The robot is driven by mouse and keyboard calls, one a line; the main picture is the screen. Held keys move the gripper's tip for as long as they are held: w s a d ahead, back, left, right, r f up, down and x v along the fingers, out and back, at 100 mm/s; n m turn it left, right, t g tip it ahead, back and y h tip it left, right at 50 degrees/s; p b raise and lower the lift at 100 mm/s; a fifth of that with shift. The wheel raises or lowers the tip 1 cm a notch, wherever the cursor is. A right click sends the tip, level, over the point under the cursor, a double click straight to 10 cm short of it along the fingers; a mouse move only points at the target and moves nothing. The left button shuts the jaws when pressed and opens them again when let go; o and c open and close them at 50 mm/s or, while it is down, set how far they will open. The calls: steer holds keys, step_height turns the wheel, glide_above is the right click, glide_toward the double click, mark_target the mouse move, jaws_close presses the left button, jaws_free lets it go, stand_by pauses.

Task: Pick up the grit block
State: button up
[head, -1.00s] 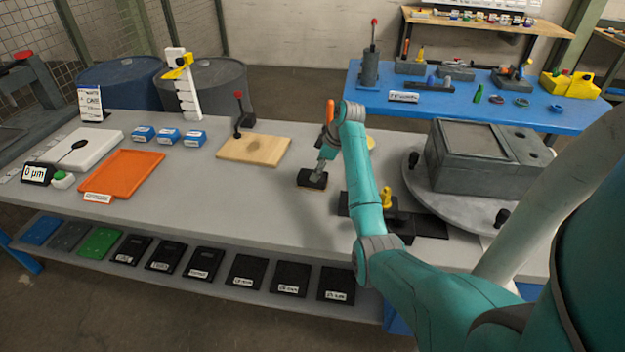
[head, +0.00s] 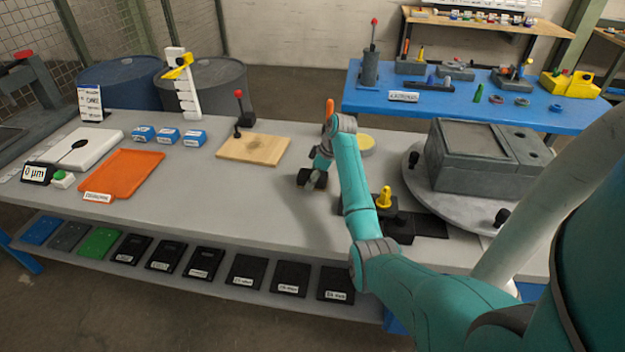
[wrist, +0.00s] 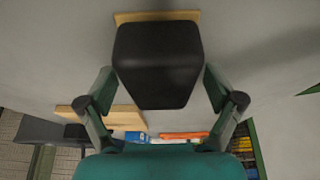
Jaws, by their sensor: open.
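The grit block, a black block on a thin tan base, fills the upper middle of the wrist view (wrist: 157,62). In the head view the grit block (head: 320,182) sits on the grey bench, mostly hidden by my gripper (head: 313,183). In the wrist view my gripper (wrist: 158,88) is open, with one finger on each side of the block's near end. A small gap seems to show between each finger and the block. I cannot tell whether either finger touches it.
A wooden board (head: 254,149) lies to the left, with an orange tray (head: 128,172) farther left. A round yellow-topped piece (head: 366,145) is just behind the arm. A black fixture with a yellow knob (head: 384,197) and a grey turntable (head: 470,207) stand to the right. Bench in front is clear.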

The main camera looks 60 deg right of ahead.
steer(key=shift+f, duration=0.15)
steer(key=c, duration=1.4)
step_height(320, 180, up, 11)
steer(key=shift+f, duration=0.2)
